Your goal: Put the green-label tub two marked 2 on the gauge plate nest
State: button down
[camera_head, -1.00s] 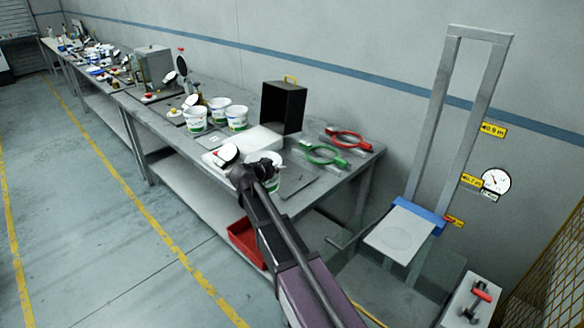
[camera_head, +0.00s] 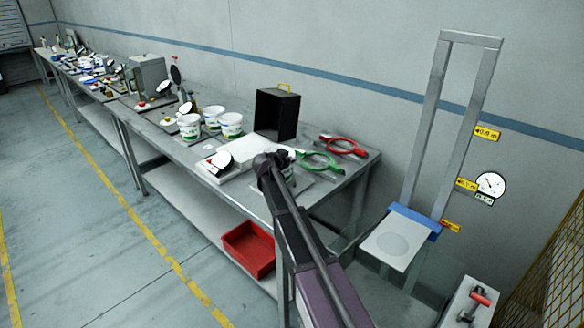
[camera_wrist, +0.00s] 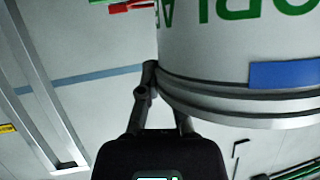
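A white tub with green lettering (camera_wrist: 235,55) fills the upper right of the wrist view, with a blue patch near its ridged rim; it looks upside down there. No number is readable on it. In the head view the tub (camera_head: 289,174) is partly hidden behind my gripper (camera_head: 272,160). My gripper (camera_wrist: 165,105) appears shut on the tub's rim side; part of the fingers is hidden behind the tub. A pale plate with a round outline (camera_head: 388,248), possibly the gauge plate nest, is empty on the blue lift carriage (camera_head: 415,219) at the right.
Several white tubs, such as one near the middle (camera_head: 231,127), stand on the long bench. A red bin (camera_head: 249,250) sits below. The lift frame (camera_head: 470,120) rises right.

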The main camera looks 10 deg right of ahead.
jog(key=shift+w+d, duration=0.3)
jog(key=shift+w, duration=0.1)
jog(key=shift+w+d+f+b, duration=0.1)
jog(key=shift+w+f+b, duration=0.05)
jog(key=shift+f+b, duration=0.2)
notch_tip(320, 180, down, 3)
jog(key=b, duration=0.3)
jog(key=shift+f, duration=0.1)
jog(key=c, duration=0.8)
grip_release()
